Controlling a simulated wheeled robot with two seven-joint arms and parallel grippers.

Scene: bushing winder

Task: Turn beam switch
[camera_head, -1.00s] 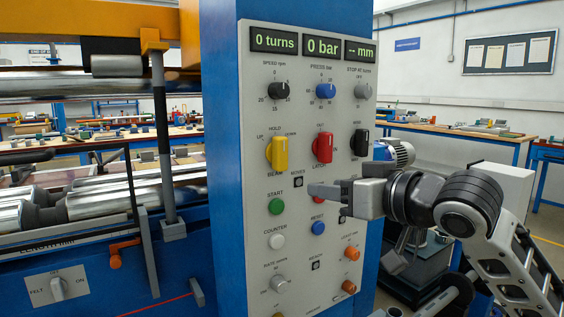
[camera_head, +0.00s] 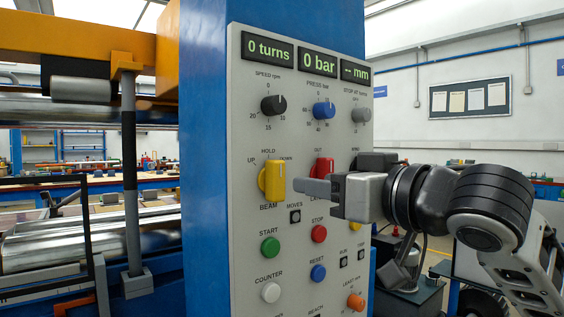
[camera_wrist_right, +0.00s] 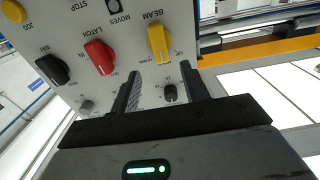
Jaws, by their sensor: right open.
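The yellow beam switch (camera_head: 274,181) is on the grey control panel, with HOLD above it, UP to its left and BEAM below it. Its handle stands upright. In the right wrist view the same yellow switch (camera_wrist_right: 158,42) lies beyond the fingertips, near the top. My right gripper (camera_head: 308,189) points left in front of the panel, just right of the yellow switch and apart from it. In the right wrist view its fingers (camera_wrist_right: 160,85) are spread with nothing between them. The gripper partly hides the red latch switch (camera_head: 324,168). My left gripper is not seen.
The panel carries a black speed knob (camera_head: 273,105), a blue press knob (camera_head: 324,109), a green start button (camera_head: 270,247) and a red stop button (camera_head: 319,233). The red latch switch also shows in the wrist view (camera_wrist_right: 99,57). A blue column (camera_head: 205,150) borders the panel's left.

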